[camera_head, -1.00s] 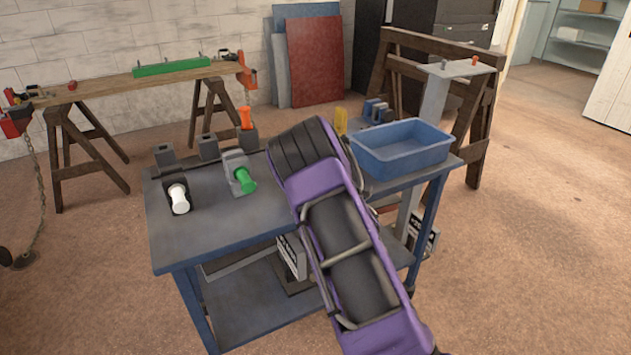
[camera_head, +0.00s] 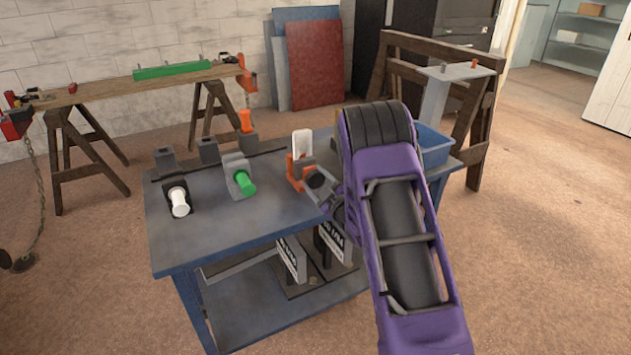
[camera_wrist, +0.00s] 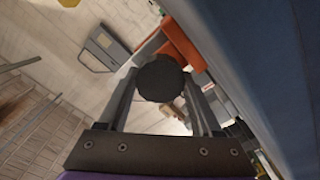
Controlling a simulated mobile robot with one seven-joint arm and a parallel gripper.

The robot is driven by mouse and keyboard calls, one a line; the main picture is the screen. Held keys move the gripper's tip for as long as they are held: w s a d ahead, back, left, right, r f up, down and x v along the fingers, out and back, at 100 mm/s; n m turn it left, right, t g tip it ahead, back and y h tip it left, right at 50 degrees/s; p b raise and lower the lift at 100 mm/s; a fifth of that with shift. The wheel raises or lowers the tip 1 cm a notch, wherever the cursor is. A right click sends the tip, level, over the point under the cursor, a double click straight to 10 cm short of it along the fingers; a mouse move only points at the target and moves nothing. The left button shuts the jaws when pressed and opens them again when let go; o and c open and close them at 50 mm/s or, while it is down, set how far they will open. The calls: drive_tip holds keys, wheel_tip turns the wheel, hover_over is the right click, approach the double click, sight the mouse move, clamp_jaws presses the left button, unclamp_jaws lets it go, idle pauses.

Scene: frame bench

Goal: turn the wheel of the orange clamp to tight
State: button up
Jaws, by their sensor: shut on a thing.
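The orange clamp (camera_head: 295,172) stands on the blue bench, left of my arm, with a pale upright block at its top. Its dark round wheel (camera_head: 315,180) faces my gripper (camera_head: 325,191). In the wrist view the wheel (camera_wrist: 161,80) sits between my two fingers, and orange parts of the clamp (camera_wrist: 184,45) show just behind it. My gripper is shut on the wheel. The finger contact is partly hidden by the wheel. I cannot read a tight mark on the clamp.
A green-handled clamp (camera_head: 240,176) and a white-handled one (camera_head: 177,196) stand to the left on the bench (camera_head: 225,225). A blue tray (camera_head: 434,146) is at the right, mostly behind my arm. The bench's front left is clear.

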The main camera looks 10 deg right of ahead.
drive_tip(key=shift+d+m, duration=0.1)
drive_tip(key=shift+m, duration=2.1)
drive_tip(key=o, duration=1.4)
drive_tip(key=v, duration=1.7)
drive_tip(key=shift+s+r, duration=0.1)
drive_tip(key=shift+s, duration=0.1)
